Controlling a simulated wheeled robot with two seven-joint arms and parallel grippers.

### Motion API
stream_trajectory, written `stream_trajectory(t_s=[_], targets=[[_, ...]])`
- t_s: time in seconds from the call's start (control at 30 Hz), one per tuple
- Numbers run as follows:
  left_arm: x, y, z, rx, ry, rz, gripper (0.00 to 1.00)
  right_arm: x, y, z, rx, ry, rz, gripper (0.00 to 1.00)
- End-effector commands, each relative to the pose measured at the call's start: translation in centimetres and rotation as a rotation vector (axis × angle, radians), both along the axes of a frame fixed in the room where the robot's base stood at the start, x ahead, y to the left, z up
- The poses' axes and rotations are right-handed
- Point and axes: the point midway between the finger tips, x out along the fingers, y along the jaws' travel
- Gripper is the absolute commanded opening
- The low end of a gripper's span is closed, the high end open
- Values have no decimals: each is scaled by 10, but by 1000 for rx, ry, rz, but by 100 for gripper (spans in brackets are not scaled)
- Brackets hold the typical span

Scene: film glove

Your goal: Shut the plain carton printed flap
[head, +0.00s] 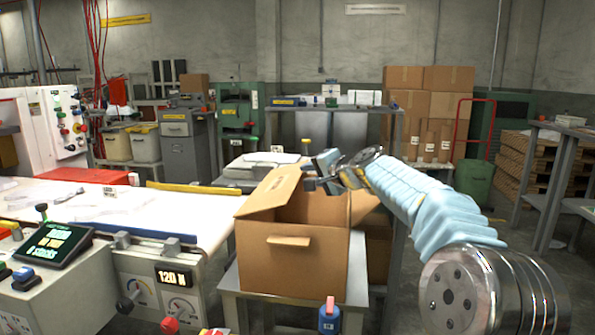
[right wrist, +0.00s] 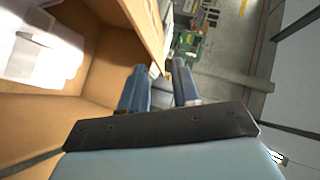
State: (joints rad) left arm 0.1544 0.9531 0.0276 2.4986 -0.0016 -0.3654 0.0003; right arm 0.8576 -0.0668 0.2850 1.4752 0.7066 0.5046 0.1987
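The plain brown carton (head: 290,265) stands upright on a small grey table, its top open. A flap (head: 270,193) on its left side stands raised and tilted, with a faint dark mark near its upper edge. A smaller flap (head: 362,206) sticks up at the right. My right gripper (head: 309,178) is above the carton's back part, close to the raised flap's upper end. In the right wrist view its two fingers (right wrist: 160,88) are apart, and a cardboard edge (right wrist: 150,45) shows by the left finger. Contact cannot be told. My left gripper is not in view.
A white worktable (head: 130,215) with a blue edge strip lies left of the carton. A control panel (head: 45,250) is at front left. A blue bottle (head: 329,318) stands before the carton. A grey stand with a pale object (head: 262,163) is behind. Stacked cartons (head: 440,95) stand farther back.

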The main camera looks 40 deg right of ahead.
Motion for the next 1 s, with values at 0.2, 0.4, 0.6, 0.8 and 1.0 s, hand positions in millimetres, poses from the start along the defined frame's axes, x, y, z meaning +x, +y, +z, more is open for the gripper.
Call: stream_trajectory(t_s=[0.2, 0.4, 0.6, 0.8, 1.0], targets=[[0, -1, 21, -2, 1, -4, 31, 45, -6, -11, 3, 0, 2, 31], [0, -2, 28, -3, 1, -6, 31, 66, -10, -19, 1, -1, 1, 31], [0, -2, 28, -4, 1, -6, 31, 69, -10, -21, 0, -1, 0, 31], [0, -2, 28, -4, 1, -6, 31, 69, -10, -22, 0, -1, 0, 22], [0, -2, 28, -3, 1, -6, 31, 69, -10, -21, 0, -1, 1, 0]])
